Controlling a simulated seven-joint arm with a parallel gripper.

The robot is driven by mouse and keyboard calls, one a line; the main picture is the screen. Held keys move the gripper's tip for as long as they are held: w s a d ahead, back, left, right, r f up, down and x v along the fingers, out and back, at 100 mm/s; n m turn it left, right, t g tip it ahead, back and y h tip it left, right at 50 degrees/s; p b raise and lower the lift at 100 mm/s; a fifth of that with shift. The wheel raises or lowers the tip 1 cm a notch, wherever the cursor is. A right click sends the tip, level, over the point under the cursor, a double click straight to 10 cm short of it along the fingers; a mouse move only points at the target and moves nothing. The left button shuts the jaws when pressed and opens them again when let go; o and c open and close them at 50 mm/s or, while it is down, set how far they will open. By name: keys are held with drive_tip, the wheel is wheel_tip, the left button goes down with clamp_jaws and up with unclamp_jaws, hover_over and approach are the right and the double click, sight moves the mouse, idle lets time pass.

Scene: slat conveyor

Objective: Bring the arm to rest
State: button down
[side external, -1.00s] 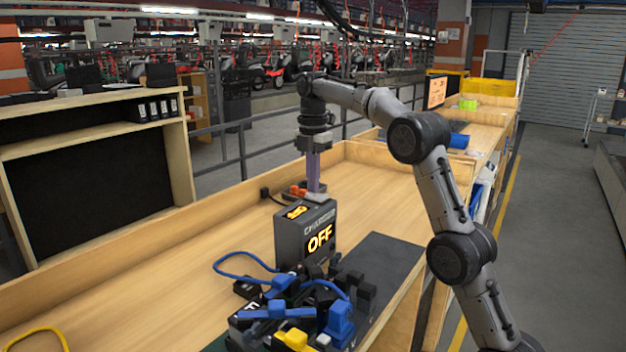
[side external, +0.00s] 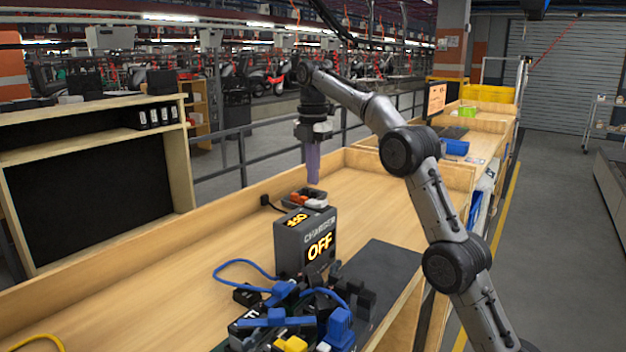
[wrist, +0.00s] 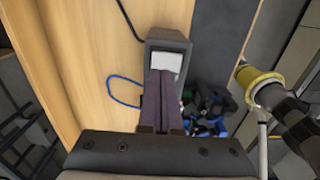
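My gripper (side external: 314,182) points straight down above the far side of the bench, behind the charger. In the wrist view its two purple fingers (wrist: 162,100) lie side by side with only a thin seam between them; they look shut and empty. In the side view a gap separates the fingertips from a small dark unit (side external: 305,200) with orange and white parts below. The grey charger box (side external: 306,241) stands upright in front of it, its front lit with "OFF". The wrist view shows a dark box with a pale patch (wrist: 166,62) past the fingertips; I cannot tell which unit it is.
A cluttered board with blue, black and yellow parts (side external: 290,325) lies at the near end, with a blue cable (side external: 228,264) beside it. A dark mat (side external: 378,270) is at the right. The bench left of the charger (side external: 190,285) is mostly clear. A raised wooden edge runs along the back.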

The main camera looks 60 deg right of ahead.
drive_tip(key=shift+a+r, duration=0.1)
idle(0.4)
drive_tip(key=s+a+r+t, duration=0.2)
drive_tip(key=s+a+r, duration=0.9)
drive_tip(key=s, duration=0.2)
drive_tip(key=s+a+f+m+t, duration=0.2)
drive_tip(key=s+a+f+m, duration=0.2)
drive_tip(key=s, duration=0.6)
drive_tip(key=s+a+f+m, duration=0.1)
drive_tip(key=s+f+m, duration=0.3)
drive_tip(key=f+m, duration=0.3)
drive_tip(key=s+a+f+m+t, duration=0.1)
drive_tip(key=s+f+m, duration=0.3)
drive_tip(key=f+m, duration=0.3)
drive_tip(key=shift+s+f+t, duration=0.15)
drive_tip(key=shift+f+t, duration=0.15)
drive_tip(key=shift+f, duration=1.4)
drive_tip(key=c, duration=1.6)
unclamp_jaws()
